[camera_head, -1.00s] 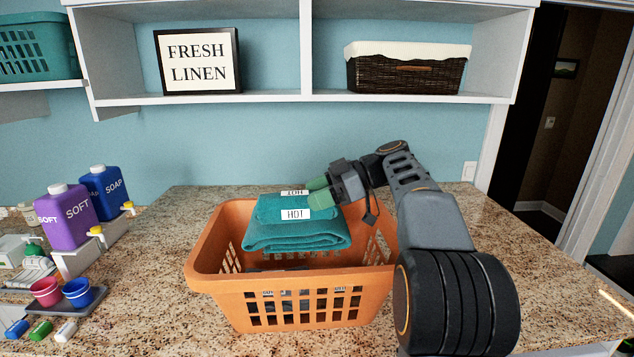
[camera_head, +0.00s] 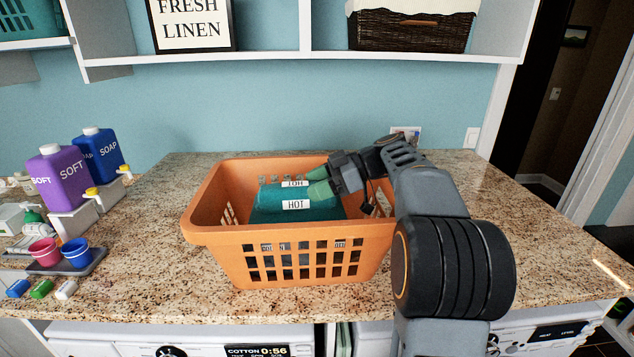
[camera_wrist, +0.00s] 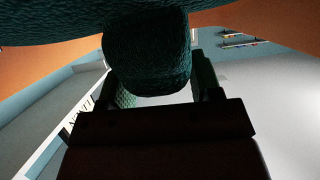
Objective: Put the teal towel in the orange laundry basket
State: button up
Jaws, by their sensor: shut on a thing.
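The teal towel (camera_head: 268,203) is folded, with white HOT labels on it. It is inside the orange laundry basket (camera_head: 215,236), below the rim, and the basket's front wall hides its lower part. My gripper (camera_head: 318,184) reaches in over the basket's right side and is shut on the towel. In the wrist view, the towel (camera_wrist: 148,60) is dark and fills the space between the fingers. Whether the towel touches the basket's bottom cannot be told.
The basket stands on the granite counter (camera_head: 150,215). At left are a purple SOFT jug (camera_head: 62,182), a blue SOAP jug (camera_head: 100,150) and a tray (camera_head: 90,262) with a pink and a blue cup. A shelf (camera_head: 400,55) hangs above the counter.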

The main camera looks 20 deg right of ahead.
jog(key=o, duration=1.5)
notch_tip(320, 180, up, 2)
jog(key=shift+r+b, duration=0.2)
jog(key=shift+b, duration=0.55)
jog(key=s+a+r+b, duration=0.1)
jog(key=s+r+b, duration=0.2)
jog(key=s+r, duration=0.7)
jog(key=s, duration=0.4)
jog(key=shift+r, duration=0.35)
